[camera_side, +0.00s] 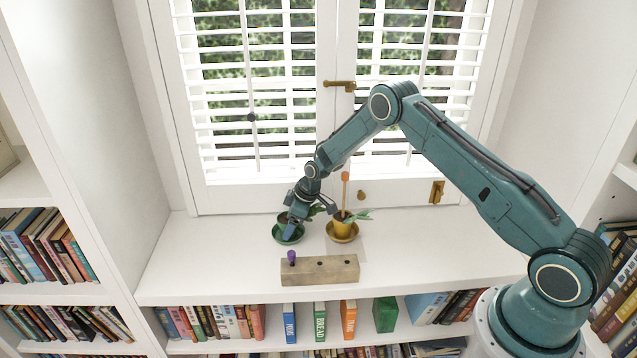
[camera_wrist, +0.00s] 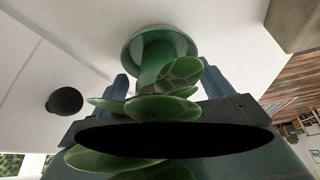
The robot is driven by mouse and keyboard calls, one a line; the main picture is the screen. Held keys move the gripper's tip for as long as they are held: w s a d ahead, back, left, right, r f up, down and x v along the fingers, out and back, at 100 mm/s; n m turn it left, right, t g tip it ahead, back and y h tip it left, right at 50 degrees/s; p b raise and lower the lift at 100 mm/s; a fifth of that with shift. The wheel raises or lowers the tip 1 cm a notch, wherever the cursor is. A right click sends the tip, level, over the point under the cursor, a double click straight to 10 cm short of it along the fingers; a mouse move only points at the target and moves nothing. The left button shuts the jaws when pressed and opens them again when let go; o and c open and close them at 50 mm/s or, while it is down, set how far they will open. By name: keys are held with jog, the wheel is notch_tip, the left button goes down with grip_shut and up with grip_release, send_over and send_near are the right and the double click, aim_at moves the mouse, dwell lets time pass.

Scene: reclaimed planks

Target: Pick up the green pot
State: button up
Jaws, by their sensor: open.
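The green pot (camera_wrist: 160,65) stands on a green saucer (camera_side: 276,233) on the white sill, left of the yellow pot. It holds a plant with broad, rounded green leaves (camera_wrist: 165,107). My gripper (camera_side: 290,226) is open and low over the green pot, pointing down and covering much of it in the side view. In the wrist view my fingers (camera_wrist: 168,82) stand one on each side of the pot and leaves, with gaps showing. The leaves and the dark palm hide part of the pot, and I cannot tell whether either finger touches it.
A yellow pot (camera_side: 342,226) with a plant and an orange-tipped stick (camera_side: 345,190) stands close on the right, on a yellow saucer (camera_side: 342,238). In front lies a wooden block (camera_side: 325,271) with a purple peg (camera_side: 292,257). Shuttered windows (camera_side: 245,90) rise behind. The sill is clear at left.

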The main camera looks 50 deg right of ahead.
jog(key=shift+c, duration=0.2)
dwell(0.3)
jog(key=c, duration=1.3)
jog(key=shift+r, duration=0.2)
notch_tip(320, 180, up, 20)
jog(key=shift+f, duration=0.2)
jog(key=shift+r, duration=0.2)
jog(key=shift+r, duration=1.3)
